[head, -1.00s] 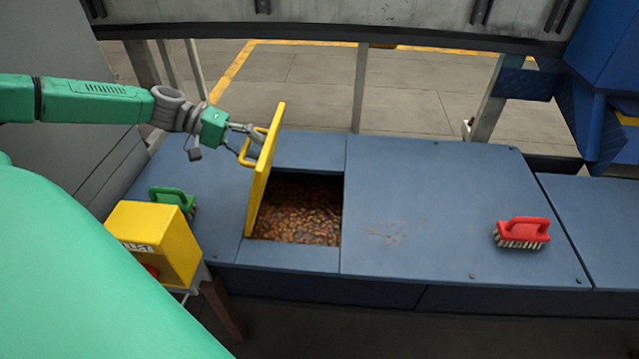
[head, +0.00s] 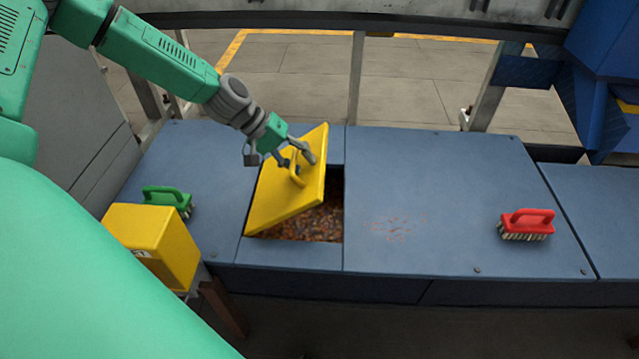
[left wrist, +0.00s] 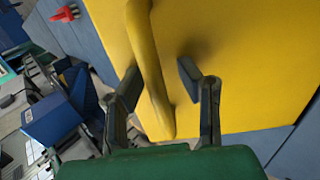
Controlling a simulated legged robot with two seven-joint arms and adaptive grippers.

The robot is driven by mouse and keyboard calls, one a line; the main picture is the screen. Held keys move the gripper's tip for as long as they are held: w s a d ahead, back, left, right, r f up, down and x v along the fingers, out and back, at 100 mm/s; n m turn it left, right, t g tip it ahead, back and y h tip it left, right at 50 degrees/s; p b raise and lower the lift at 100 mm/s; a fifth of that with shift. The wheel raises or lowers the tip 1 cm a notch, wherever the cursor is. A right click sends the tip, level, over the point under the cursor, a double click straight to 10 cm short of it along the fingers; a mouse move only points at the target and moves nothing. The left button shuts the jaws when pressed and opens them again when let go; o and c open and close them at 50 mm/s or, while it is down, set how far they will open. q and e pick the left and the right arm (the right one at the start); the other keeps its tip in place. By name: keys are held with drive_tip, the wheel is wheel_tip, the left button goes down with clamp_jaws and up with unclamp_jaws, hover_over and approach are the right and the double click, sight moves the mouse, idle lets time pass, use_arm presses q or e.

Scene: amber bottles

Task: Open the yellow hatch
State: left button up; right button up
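My left gripper (head: 297,154) is at the handle. In the left wrist view, the hatch (left wrist: 235,60) fills the middle, and my left gripper's fingers (left wrist: 159,72) are spread with the handle (left wrist: 148,60) between them. The left finger is close to the handle or touching it; the right finger is clear of it. My right gripper is not in view.
Brown bits (head: 315,222) fill the opening. A green brush (head: 166,198) and a yellow box (head: 165,245) are at the left. A red brush (head: 526,224) stands on the right of the blue bench (head: 430,170), whose middle is bare except for reddish marks.

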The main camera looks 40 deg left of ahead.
use_arm(q)
drive_tip(key=d+f+y, duration=0.1)
drive_tip(key=w+d+f+g+y, duration=0.1)
drive_tip(key=f, duration=0.1)
drive_tip(key=shift+w+d+f+b, duration=0.15)
drive_tip(key=shift+d+b, duration=0.25)
drive_tip(key=shift+w+d+f+g+y+b, duration=0.2)
drive_tip(key=shift+d+f+g+y+b, duration=0.15)
drive_tip(key=shift+f+y+b, duration=0.35)
drive_tip(key=shift+w+d+f+g+y+b, duration=0.25)
drive_tip(key=shift+f+g+y+b, duration=0.1)
drive_tip(key=shift+f, duration=0.6)
drive_tip(key=shift+w+d+f+g+y+b, duration=0.25)
drive_tip(key=shift+f+y+b, duration=0.25)
drive_tip(key=shift+f, duration=0.35)
